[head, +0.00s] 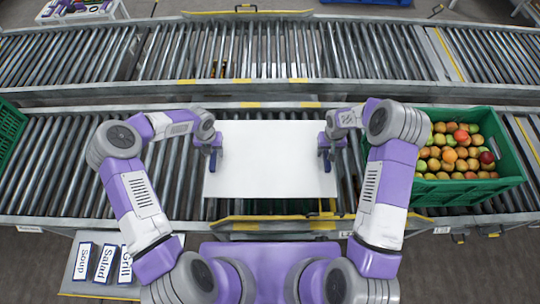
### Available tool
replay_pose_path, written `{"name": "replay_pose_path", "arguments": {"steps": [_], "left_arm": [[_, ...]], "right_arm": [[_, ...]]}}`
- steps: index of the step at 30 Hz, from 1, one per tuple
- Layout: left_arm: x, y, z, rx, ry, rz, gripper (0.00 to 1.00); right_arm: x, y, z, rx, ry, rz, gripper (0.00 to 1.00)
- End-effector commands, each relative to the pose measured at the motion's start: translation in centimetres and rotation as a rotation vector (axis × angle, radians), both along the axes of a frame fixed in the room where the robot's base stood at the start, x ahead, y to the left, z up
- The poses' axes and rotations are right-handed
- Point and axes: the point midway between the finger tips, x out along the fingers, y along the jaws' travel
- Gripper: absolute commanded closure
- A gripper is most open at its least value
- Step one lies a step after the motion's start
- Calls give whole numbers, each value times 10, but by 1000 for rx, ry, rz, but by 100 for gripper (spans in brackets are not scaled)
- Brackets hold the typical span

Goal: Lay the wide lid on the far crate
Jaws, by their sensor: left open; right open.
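The wide lid is a flat white board (270,165) on or just above the near roller conveyor, in the middle of the head view. My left gripper (213,157) is open at the lid's left edge, toward its far corner. My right gripper (326,155) is open at the lid's right edge. I cannot tell whether the fingers touch the lid. Which one is the far crate is unclear.
A second roller conveyor (290,50) runs behind, with bare rollers. Yellow-edged metal parts (280,220) line the near conveyor's front. A board with cards reading Soup, Salad and Grill (104,262) is at the lower left. Rollers left of the lid are clear.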

Motion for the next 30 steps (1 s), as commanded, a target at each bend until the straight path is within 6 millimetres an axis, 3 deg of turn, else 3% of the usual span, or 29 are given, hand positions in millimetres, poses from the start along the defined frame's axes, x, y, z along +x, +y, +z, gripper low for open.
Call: {"name": "replay_pose_path", "arguments": {"steps": [4,14,30], "left_arm": [[0,0,0,0,0,0,52],[0,0,0,0,0,0,100],[0,0,5,0,0,0,100]], "right_arm": [[0,0,0,0,0,0,52],[0,0,0,0,0,0,100],[0,0,5,0,-1,0,100]]}}
